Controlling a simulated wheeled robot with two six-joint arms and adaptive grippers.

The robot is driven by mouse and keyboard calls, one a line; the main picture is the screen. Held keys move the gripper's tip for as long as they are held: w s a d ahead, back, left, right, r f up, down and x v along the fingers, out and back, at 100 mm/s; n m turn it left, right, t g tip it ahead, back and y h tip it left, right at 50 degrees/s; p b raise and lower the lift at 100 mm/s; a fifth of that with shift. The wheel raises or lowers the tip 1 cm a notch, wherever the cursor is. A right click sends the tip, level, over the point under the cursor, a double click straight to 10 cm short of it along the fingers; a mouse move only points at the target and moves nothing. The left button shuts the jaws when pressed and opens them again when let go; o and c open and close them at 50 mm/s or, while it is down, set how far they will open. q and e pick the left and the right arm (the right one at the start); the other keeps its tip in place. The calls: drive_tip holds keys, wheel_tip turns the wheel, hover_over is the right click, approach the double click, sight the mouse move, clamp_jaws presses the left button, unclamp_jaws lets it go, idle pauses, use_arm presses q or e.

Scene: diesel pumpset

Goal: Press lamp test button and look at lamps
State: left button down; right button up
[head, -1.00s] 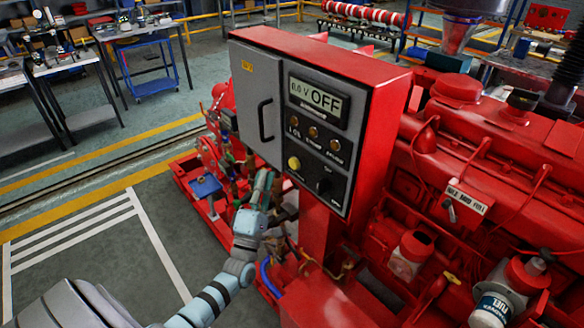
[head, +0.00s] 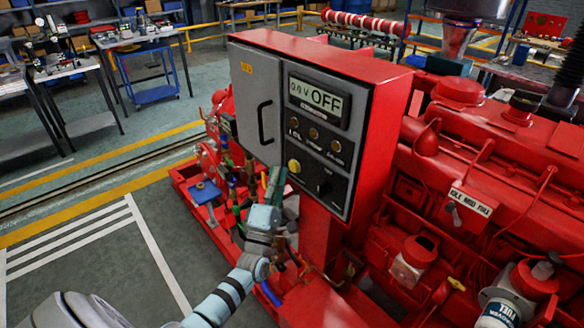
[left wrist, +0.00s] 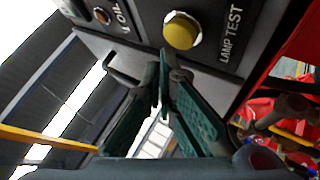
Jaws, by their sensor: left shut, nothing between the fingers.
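The lamp test button (head: 295,166) is a round yellow button low on the dark panel (head: 322,140) of the red control box. In the left wrist view the yellow button (left wrist: 181,31) sits beside the words LAMP TEST, just beyond my fingertips. My left gripper (head: 277,176) is shut and empty, just left of and below the button. Its fingertips also show in the left wrist view (left wrist: 168,62), apart from the button as far as I can tell. The lamps (head: 313,134) form a row above the button and look unlit. The display reads OFF. My right gripper is not in view.
A grey door with a black handle (head: 265,122) is left of the panel. A black rotary knob (head: 325,184) is right of the button. The red engine (head: 470,190) fills the right side. Open floor (head: 90,250) lies at the left.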

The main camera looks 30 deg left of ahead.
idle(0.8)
use_arm(q)
drive_tip(key=shift+w+d+b, duration=0.15)
drive_tip(key=shift+w+b, duration=0.2)
drive_tip(key=shift+w, duration=0.05)
drive_tip(key=shift+w+d+b, duration=0.1)
drive_tip(key=shift+w+b, duration=0.2)
drive_tip(key=shift+w, duration=0.1)
idle(0.6)
drive_tip(key=shift+s, duration=0.1)
drive_tip(key=shift+s+a+p, duration=0.25)
drive_tip(key=shift+s+p, duration=0.15)
drive_tip(key=shift+s, duration=0.3)
drive_tip(key=s+p, duration=0.1)
drive_tip(key=s, duration=0.1)
drive_tip(key=s+a+p, duration=0.1)
drive_tip(key=s, duration=0.1)
drive_tip(key=shift+s+a, duration=0.2)
drive_tip(key=shift+s, duration=0.2)
